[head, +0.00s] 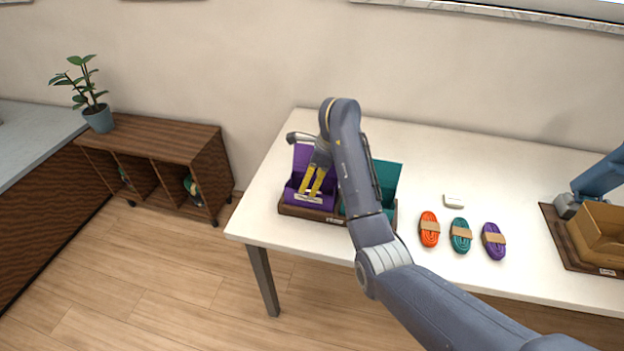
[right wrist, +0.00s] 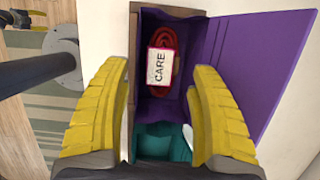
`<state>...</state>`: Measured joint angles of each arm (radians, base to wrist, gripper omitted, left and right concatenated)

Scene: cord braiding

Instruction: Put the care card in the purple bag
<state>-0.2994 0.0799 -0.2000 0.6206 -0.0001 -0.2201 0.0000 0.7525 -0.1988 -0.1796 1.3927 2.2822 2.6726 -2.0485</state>
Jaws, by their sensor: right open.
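The purple bag (head: 300,196) stands open at the left of the table, with its flap raised behind it. In the right wrist view, the white care card (right wrist: 160,67), marked CARE, lies inside the purple bag (right wrist: 195,50) on top of a red cord bundle (right wrist: 168,37). My right gripper (head: 311,192) is over the purple bag with its yellow fingers pointing down. In the right wrist view my right gripper (right wrist: 158,82) is open, with a wide gap between its fingers and the card below.
A teal bag (head: 388,178) stands right of the purple one, partly behind my arm, in a wooden tray (head: 300,211). Orange (head: 429,229), teal (head: 460,235) and purple (head: 494,240) cords and a small white item (head: 453,201) lie further right. A tan box (head: 600,233) stands at far right.

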